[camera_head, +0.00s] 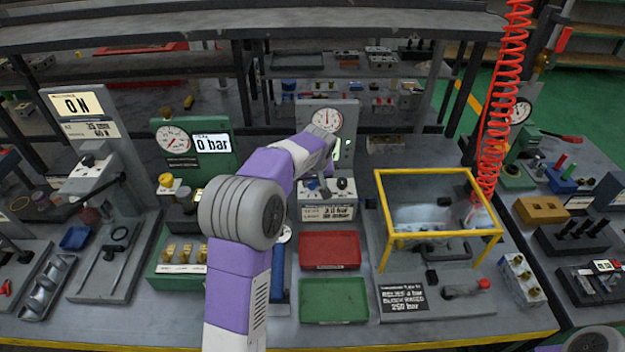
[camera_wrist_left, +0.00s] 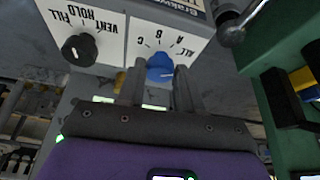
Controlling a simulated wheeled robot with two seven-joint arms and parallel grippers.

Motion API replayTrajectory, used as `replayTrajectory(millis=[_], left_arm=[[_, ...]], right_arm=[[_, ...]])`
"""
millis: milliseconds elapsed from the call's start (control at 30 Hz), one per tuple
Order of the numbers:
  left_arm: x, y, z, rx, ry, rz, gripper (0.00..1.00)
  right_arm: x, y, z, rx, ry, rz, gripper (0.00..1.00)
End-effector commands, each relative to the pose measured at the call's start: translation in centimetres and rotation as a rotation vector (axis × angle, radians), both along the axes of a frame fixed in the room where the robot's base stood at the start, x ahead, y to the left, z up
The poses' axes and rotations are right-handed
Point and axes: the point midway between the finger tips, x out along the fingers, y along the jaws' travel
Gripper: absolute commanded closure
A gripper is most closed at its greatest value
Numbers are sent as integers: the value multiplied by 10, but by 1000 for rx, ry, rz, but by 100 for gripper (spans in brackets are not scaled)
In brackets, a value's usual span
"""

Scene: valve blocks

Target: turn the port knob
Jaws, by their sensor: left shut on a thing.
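The blue port knob (camera_wrist_left: 160,68) sits on a white panel face (camera_wrist_left: 120,50) in the left wrist view, with the letters C, B, A and ALL around it. My left gripper (camera_wrist_left: 158,80) is shut on this knob, with one grey finger on each side. A black knob (camera_wrist_left: 79,49) marked FILL, HOLD and VENT stands to its left, apart from the fingers. In the head view my left arm reaches over the bench to the panel box (camera_head: 328,212) below a round gauge (camera_head: 326,120). My wrist partly hides the panel there. My right gripper is not seen.
A red tray (camera_head: 330,250) and a green tray (camera_head: 334,300) lie in front of the panel box. A yellow-framed clear box (camera_head: 437,172) stands to the right. A green gauge block (camera_head: 195,150) reading 0 bar is on the left. A red coiled hose (camera_head: 500,100) hangs at right.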

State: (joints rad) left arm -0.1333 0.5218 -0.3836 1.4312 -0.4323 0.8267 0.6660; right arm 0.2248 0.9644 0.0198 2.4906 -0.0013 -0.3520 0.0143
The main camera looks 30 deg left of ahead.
Motion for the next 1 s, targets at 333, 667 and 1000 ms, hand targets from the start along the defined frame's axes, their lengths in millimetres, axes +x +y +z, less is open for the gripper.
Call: replayTrajectory(millis=[333, 667, 1000], left_arm=[[2, -3, 1, 1, 3, 206, 95], [5, -4, 2, 1, 3, 465, 95], [6, -5, 0, -1, 2, 632, 95]], right_arm=[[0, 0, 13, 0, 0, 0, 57], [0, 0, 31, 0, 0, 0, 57], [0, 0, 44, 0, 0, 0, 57]])
